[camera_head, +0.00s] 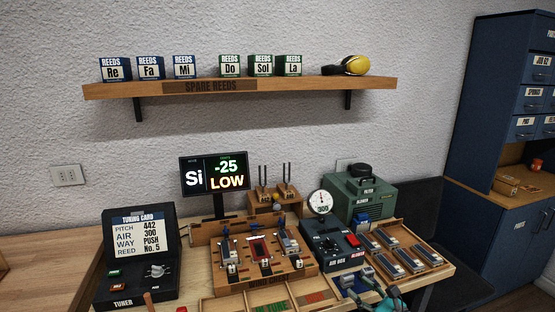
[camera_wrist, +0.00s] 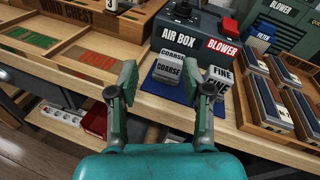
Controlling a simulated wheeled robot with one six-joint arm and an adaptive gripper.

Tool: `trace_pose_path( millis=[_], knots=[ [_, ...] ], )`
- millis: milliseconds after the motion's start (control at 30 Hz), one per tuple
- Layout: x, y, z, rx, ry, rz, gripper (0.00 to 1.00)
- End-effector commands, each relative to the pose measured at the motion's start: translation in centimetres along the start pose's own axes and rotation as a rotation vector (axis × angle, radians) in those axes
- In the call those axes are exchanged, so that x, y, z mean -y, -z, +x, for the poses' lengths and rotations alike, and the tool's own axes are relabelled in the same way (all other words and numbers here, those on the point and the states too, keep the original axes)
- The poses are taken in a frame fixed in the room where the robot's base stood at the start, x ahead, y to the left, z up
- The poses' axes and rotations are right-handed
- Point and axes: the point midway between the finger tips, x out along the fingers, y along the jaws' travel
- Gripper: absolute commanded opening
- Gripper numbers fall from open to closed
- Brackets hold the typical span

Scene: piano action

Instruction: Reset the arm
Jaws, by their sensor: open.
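My gripper (camera_wrist: 165,92) is open and empty in the wrist view, its two fingers spread above the front edge of the workbench (camera_wrist: 145,112). Beyond the fingertips, blocks labelled COARSE (camera_wrist: 168,70) and FINE (camera_wrist: 219,76) stand on a blue mat (camera_wrist: 201,108). The fingers look apart from them, though the right finger partly overlaps the FINE block in the picture. In the head view my gripper (camera_head: 385,299) shows only in part at the bottom edge, near the blue mat.
The air box (camera_head: 334,245) with a gauge stands behind the mat. A wooden tray (camera_wrist: 246,93) of reed blocks lies to the right. The wind chest (camera_head: 254,262), tuner (camera_head: 137,285) and screen (camera_head: 214,173) are left. A shelf (camera_head: 300,85) hangs above.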

Motion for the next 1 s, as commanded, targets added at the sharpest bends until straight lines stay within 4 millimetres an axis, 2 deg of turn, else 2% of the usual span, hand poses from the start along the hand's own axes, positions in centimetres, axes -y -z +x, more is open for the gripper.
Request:
trace_pose_path(
  millis=[200, 367, 500, 767, 1000],
  knots=[
    [-6.0, 6.4, -3.3, -0.117, 0.065, -0.210, 0.49],
    [-10.7, 10.3, -6.9, -0.218, 0.100, -0.414, 0.49],
    [-14.6, 12.9, -10.6, -0.308, 0.112, -0.601, 0.49],
    [-21.0, 15.3, -18.4, -0.465, 0.093, -0.974, 0.49],
    [-25.9, 14.9, -26.1, -0.587, 0.032, -1.339, 0.49]
  ],
)
